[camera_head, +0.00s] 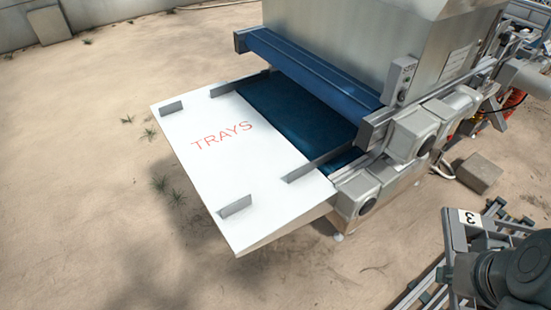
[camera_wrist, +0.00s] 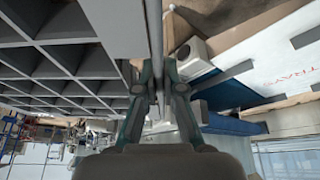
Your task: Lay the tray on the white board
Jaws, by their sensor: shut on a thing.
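The white board (camera_head: 180,150) is marked TRAYS in red, has several grey upright guides, and holds no tray. It also shows at the right of the wrist view (camera_wrist: 285,55). In the wrist view a grey tray (camera_wrist: 112,25) with square cells fills the left side, seen close up and tilted. My gripper (camera_wrist: 156,68) is shut on the tray's edge, apart from the board. The head view shows neither my gripper nor the tray, only part of my arm at the lower right.
A blue belt (camera_head: 295,108) runs from the board under the blue crossbar (camera_head: 310,68) of the metal seeder (camera_head: 345,40). Sandy ground lies open left of the board.

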